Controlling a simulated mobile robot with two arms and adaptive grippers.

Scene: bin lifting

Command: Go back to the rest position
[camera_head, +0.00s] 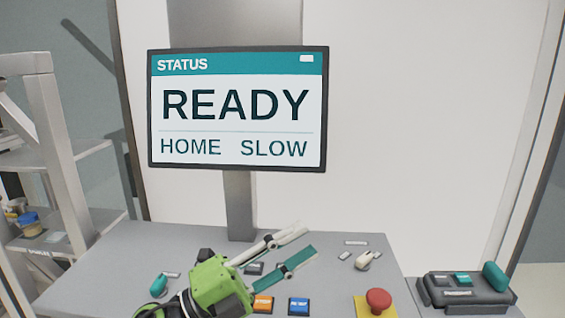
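My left gripper (305,242) reaches over the control desk (355,285) from the lower left. It has a green body, and its two fingers stand apart with nothing visible between them. An orange button (262,304) and a blue button (299,305) are below the fingers on the desk. The status screen (240,106) behind the desk reads READY, HOME and SLOW. My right gripper is not in view.
A red mushroom button (378,299) on a yellow base, a cream switch (364,260) and a teal knob (159,285) are on the desk. A dark control box (466,293) is at the right. A shelf rack (58,165) stands at the left.

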